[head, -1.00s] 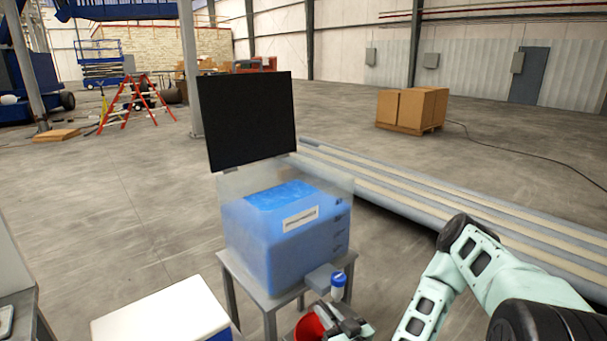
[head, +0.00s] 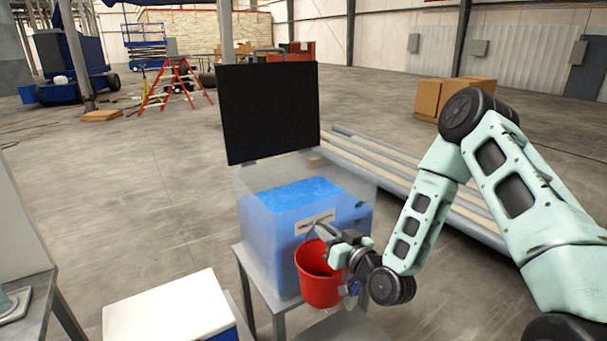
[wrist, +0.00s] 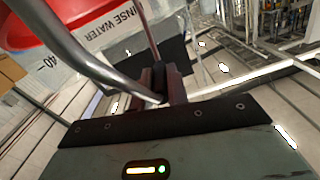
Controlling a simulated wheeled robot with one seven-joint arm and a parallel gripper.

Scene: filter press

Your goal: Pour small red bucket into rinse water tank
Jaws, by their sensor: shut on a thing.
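The small red bucket (head: 318,277) hangs upright, or nearly so, in front of the tank's lower right front. My gripper (head: 343,247) is shut on the bucket's metal handle (wrist: 84,58). The bucket's red side (wrist: 25,22) shows at the top left of the wrist view; its contents cannot be made out. The rinse water tank (head: 265,245) is a translucent box with blue liquid, open at the top, its black lid (head: 270,110) raised at the back. Its label reading "RINSE WATER" (wrist: 112,33) shows in the wrist view. The bucket's rim is below the tank's rim.
The tank stands on a grey metal table (head: 243,262). A white-topped blue box (head: 170,307) is at the front left. Long pale beams (head: 400,185) lie on the floor behind the tank. A red ladder (head: 177,85) and stacked cartons (head: 430,98) are farther back.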

